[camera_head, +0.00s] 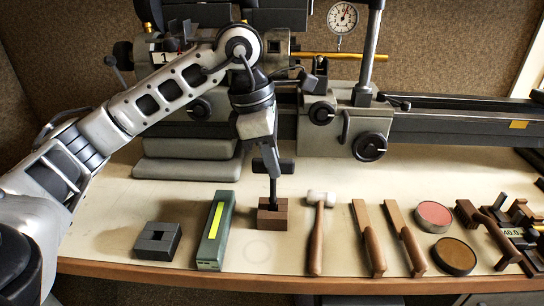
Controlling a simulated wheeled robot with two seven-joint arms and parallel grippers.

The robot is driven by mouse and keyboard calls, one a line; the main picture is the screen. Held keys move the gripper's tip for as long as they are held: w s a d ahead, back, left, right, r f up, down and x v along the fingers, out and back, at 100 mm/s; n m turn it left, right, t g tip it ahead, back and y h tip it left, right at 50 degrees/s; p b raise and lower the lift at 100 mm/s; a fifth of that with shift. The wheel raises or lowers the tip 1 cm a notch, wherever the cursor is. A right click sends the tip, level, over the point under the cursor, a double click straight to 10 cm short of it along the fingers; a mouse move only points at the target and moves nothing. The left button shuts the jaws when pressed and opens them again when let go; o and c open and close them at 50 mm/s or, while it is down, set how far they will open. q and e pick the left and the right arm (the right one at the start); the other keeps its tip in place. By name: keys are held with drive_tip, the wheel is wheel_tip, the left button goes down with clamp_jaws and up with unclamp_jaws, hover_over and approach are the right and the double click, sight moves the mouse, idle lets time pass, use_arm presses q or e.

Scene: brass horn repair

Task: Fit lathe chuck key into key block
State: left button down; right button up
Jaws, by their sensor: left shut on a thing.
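The chuck key is dark, with a crossbar handle and a thin shaft (273,188). My left gripper (270,158) is shut on it near the crossbar, and the key hangs upright. The key's lower end meets the top of a small brown block (272,219) on the bench. I cannot tell how deep it sits in the block. A dark grey block (157,244) with a square opening in its top lies farther left. Which of the two is the key block is not marked. My right gripper is not in view.
A green box with a yellow strip (211,236) stands left of the brown block. A mallet (318,231), wooden-handled tools (369,240) and two round tins (434,217) lie to the right. The lathe (345,125) stands behind. A faint ring (257,247) marks bare bench in front.

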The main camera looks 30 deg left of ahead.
use_arm(q)
drive_tip(key=shift+a+b+x, duration=0.15)
drive_tip(key=shift+b+x, duration=0.5)
drive_tip(key=shift+x, duration=0.15)
drive_tip(key=shift+a+b+x, duration=0.15)
drive_tip(key=shift+b+x, duration=0.5)
drive_tip(key=shift+x, duration=0.1)
drive_tip(key=c, duration=1.3)
unclamp_jaws()
drive_tip(key=shift+s+f, duration=0.1)
drive_tip(key=shift+s, duration=0.1)
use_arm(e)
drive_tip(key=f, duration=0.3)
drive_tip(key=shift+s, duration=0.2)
use_arm(q)
drive_tip(key=shift+v, duration=0.95)
drive_tip(key=p+v, duration=0.3)
drive_tip(key=v, duration=1.1)
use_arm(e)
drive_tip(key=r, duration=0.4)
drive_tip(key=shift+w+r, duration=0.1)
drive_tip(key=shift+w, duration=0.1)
use_arm(q)
drive_tip(key=shift+s, duration=0.1)
